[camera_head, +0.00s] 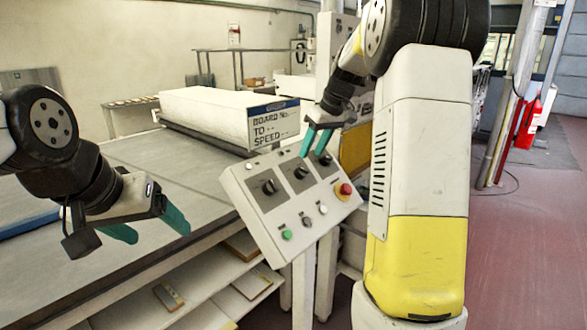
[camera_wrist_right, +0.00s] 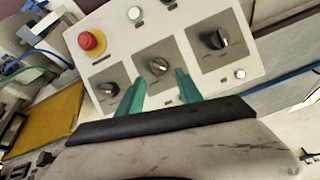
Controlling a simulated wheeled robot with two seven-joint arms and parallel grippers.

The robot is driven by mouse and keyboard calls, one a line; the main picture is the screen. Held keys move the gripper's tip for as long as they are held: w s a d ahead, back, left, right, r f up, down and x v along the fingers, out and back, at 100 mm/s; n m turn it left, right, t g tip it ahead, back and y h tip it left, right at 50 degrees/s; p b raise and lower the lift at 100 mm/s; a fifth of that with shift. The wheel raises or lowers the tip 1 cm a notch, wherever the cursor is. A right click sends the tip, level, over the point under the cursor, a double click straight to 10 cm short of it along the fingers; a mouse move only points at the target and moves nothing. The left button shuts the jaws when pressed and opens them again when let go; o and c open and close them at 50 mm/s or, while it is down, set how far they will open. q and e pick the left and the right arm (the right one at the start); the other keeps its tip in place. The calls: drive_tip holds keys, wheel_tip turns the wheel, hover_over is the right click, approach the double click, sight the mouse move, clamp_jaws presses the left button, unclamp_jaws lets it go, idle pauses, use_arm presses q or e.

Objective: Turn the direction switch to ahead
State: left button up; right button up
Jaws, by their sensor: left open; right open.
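The sloped light-grey control panel (camera_head: 258,228) carries three black rotary switches on dark plates: left (camera_head: 270,187), middle (camera_head: 300,172) and right (camera_head: 326,160). Their labels are too small to read, so I cannot tell which is the direction switch. My right gripper (camera_head: 312,154) is open, its teal fingers pointing down at the panel by the middle switch. In the right wrist view, the middle switch (camera_wrist_right: 158,66) shows just beyond and between the fingertips (camera_wrist_right: 160,78); contact cannot be told. My left gripper (camera_head: 162,236) is open and empty over the table's front edge, left of the panel.
The panel also has a red emergency button (camera_head: 344,189) on a yellow base, a green button (camera_head: 287,235) and small white ones. A long white housing (camera_head: 200,108) with a board sign stands behind. The grey conveyor table (camera_head: 150,160) is mostly clear; shelves lie below.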

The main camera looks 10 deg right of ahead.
sight(304, 168)
drive_tip(key=x, duration=0.8)
drive_tip(key=shift+w, duration=0.15)
clamp_jaws()
